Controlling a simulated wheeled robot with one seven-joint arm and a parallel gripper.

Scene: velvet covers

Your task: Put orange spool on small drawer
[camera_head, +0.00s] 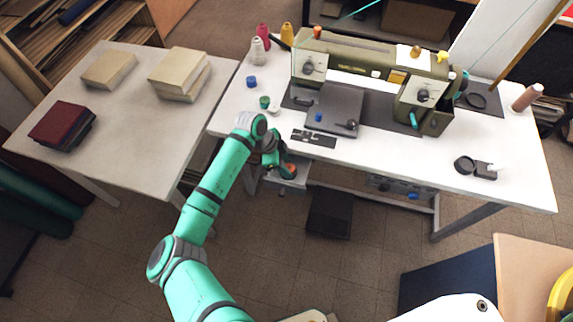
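My gripper (286,168) hangs just past the front edge of the white sewing table, pointing down over a small pale drawer (289,183) under the tabletop. A small orange piece (290,168) shows at my fingertips, and it looks like an orange spool. Its lower part is hard to make out, so I cannot tell whether it touches the drawer or is held between the fingers. Another small orange-red spool (317,32) stands on top of the olive sewing machine (345,66) at the back.
Blue (251,82) and green (264,102) spools stand on the table's left end, with cone spools (257,51) behind. A dark slotted plate (313,138) lies near the front edge. A side table (125,130) with books stands left.

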